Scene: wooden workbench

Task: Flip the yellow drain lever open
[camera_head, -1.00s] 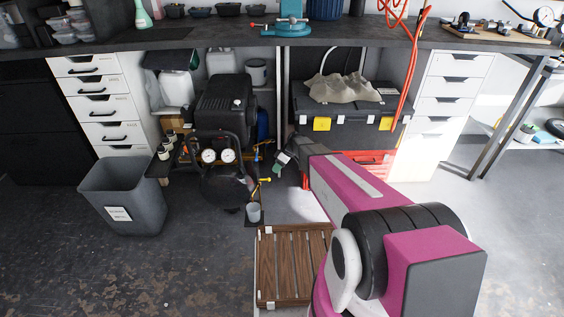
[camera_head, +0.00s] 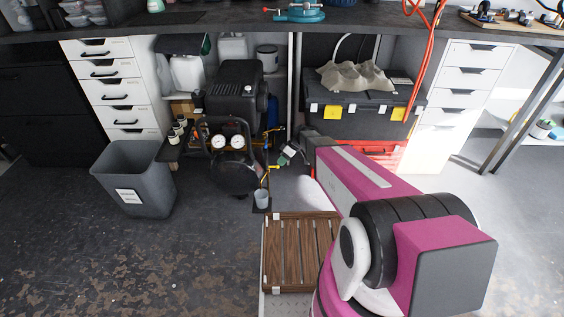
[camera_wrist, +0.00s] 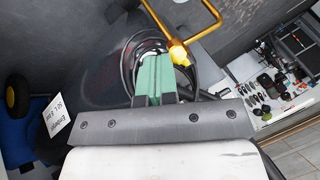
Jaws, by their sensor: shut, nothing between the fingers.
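The yellow drain lever (camera_head: 274,167) sticks out low on the right side of the black air compressor (camera_head: 237,92), above a small grey cup (camera_head: 262,196). In the wrist view a yellow tip (camera_wrist: 180,54) on a bent brass-coloured pipe, likely the lever, lies just beyond and right of my fingertips. My gripper (camera_wrist: 148,64) has green fingers closed together with nothing between them. In the head view my gripper (camera_head: 285,157) is small, just right of and above the lever. I cannot tell whether it touches the lever.
A slatted wooden platform (camera_head: 295,250) lies on the floor in front. A grey bin (camera_head: 133,178) stands left. A black toolbox (camera_head: 362,110) and a red case (camera_head: 372,150) sit right of the compressor under the bench (camera_head: 225,22). Black hoses (camera_wrist: 140,45) show behind my fingers.

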